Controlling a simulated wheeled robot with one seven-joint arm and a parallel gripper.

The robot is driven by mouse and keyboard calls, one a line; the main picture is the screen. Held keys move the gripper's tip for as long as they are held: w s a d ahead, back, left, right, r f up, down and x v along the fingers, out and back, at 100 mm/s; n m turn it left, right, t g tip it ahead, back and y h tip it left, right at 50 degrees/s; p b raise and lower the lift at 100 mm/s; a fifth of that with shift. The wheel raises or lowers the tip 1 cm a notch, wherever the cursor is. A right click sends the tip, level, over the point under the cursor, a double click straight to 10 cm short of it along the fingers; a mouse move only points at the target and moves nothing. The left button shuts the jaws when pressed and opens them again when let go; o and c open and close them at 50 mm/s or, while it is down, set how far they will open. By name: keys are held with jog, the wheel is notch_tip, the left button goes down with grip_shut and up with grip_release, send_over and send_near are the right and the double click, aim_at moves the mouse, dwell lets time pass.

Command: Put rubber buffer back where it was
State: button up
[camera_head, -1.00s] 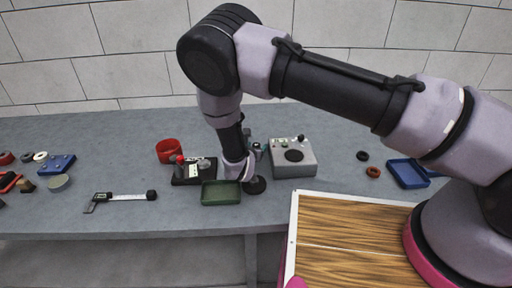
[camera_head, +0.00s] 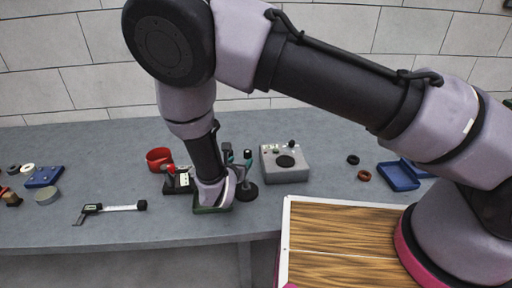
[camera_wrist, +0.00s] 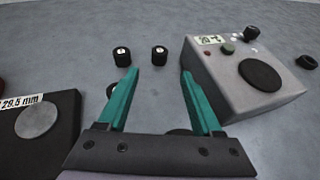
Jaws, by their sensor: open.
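My gripper (camera_head: 238,157) points toward the back of the bench, low beside the grey box. Its two teal fingers are open and empty in the wrist view (camera_wrist: 160,90). Two short black cylinders with pale marked tops stand on the bench beyond the fingertips, a left one (camera_wrist: 122,56) and a right one (camera_wrist: 159,56). They look like rubber buffers, but I cannot tell which one the task means. Neither touches the fingers. Dark round shapes show partly behind the fingers and palm. In the head view my arm hides much of this spot.
A grey box (camera_wrist: 240,80) with a black disc stands close right of the fingers. A black gauge block (camera_wrist: 55,120) reading 29.5 mm is at left. A green tray (camera_head: 212,211) lies partly under my wrist. A red cup (camera_head: 159,158) and blue tray (camera_head: 398,176) stand farther off.

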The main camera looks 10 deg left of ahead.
jog(key=w+d+r+m+g+h, duration=0.3)
jog(key=d+r+m+g, duration=0.1)
jog(key=d+r+m, duration=0.75)
jog(key=w+d+r+m+g+h, duration=0.2)
jog(key=w+d+r+m+g, duration=0.15)
jog(key=d+r+m, duration=0.8)
jog(key=s+d+r+m+y, duration=0.4)
jog(key=s+d+r+m, duration=0.4)
jog(key=r, duration=0.3)
jog(key=s+d+r+m+t+y, duration=0.1)
jog(key=s+d+r+m+y, duration=0.3)
jog(key=s+d+r+m, duration=0.4)
notch_tip(320, 180, up, 4)
jog(key=shift+s+d+f+m, duration=0.2)
jog(key=shift+s+m, duration=0.1)
jog(key=shift+s, duration=0.25)
